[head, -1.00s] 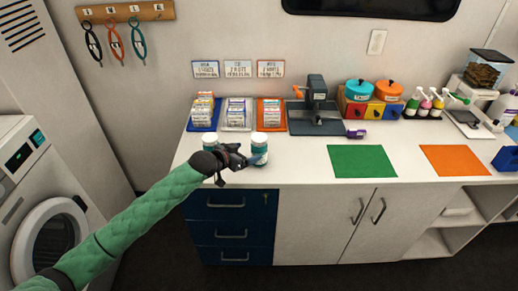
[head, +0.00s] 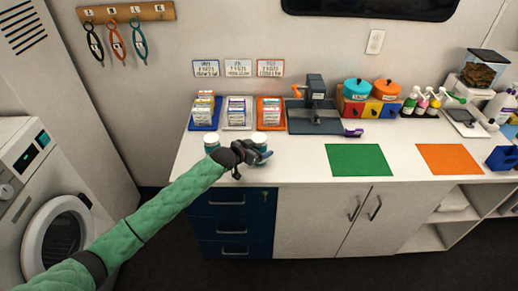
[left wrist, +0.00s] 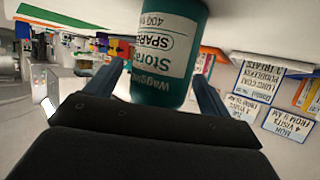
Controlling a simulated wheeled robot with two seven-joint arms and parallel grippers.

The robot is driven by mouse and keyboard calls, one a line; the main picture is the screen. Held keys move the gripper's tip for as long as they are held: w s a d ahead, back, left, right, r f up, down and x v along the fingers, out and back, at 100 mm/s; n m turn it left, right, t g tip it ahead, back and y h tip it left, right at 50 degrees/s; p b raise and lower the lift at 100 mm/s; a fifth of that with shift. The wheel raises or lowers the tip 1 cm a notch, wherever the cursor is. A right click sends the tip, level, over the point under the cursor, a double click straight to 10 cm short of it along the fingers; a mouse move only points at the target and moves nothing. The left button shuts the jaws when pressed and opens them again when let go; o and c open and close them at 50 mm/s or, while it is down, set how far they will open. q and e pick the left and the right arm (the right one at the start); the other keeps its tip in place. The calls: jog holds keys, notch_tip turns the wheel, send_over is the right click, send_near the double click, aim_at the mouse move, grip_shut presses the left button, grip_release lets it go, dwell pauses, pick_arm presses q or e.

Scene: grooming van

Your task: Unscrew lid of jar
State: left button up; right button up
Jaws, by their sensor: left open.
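Two teal jars with white lids stand at the left front of the counter. The left jar (head: 211,142) is free of my gripper. The right jar (head: 259,138) is partly hidden behind my left gripper (head: 262,157) in the head view. In the left wrist view a teal jar (left wrist: 165,55) with a "Storage SPARE" label stands between the two fingers of my left gripper (left wrist: 160,88). The fingers are spread, one on each side of it, and I cannot tell whether they touch it. Its lid cannot be made out there. My right gripper is not in view.
Behind the jars are blue, white and orange trays (head: 271,126) of small boxes and a dark vise-like stand (head: 314,118). A green mat (head: 358,160) and an orange mat (head: 450,159) lie to the right. The front counter between jars and green mat is clear.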

pick_arm(q)
jog(key=shift+w+d+f, duration=0.1)
jog(key=shift+w+d, duration=0.05)
jog(key=shift+w, duration=0.05)
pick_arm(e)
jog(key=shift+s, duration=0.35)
pick_arm(q)
jog(key=c, duration=1.1)
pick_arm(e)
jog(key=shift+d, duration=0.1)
